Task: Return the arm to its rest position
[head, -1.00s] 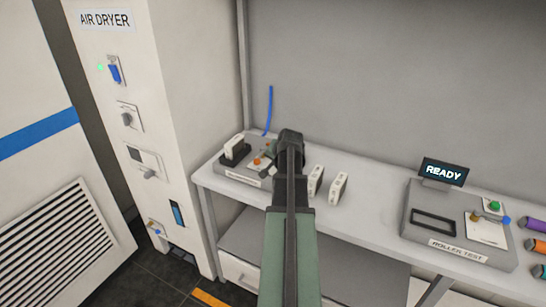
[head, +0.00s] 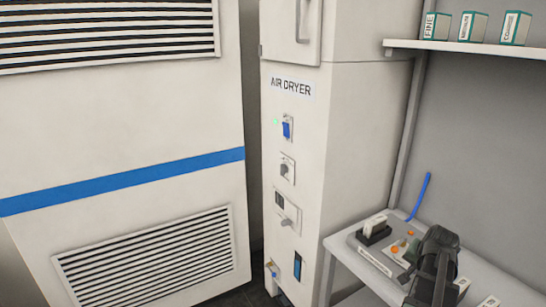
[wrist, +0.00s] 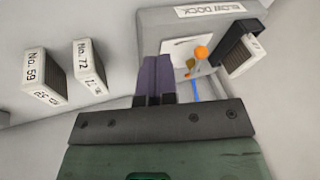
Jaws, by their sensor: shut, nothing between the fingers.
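My gripper (wrist: 155,80) is shut and empty in the wrist view, its fingers pressed together above the bench. In the head view my arm reaches in at the lower right, over the bench beside the blow dock (head: 382,262); the fingertips are hidden there. The wrist view shows the dock (wrist: 160,22) just beyond the fingers, with an orange knob (wrist: 201,53). A white filter block (wrist: 240,50) sits in the dark holder at the dock's right end.
Two white blocks, No. 59 (wrist: 45,80) and No. 72 (wrist: 88,66), stand on the bench left of the fingers. The air dryer cabinet (head: 340,130) rises left of the bench. A shelf (head: 470,49) with three small boxes hangs above. A blue hose (head: 419,196) stands behind the dock.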

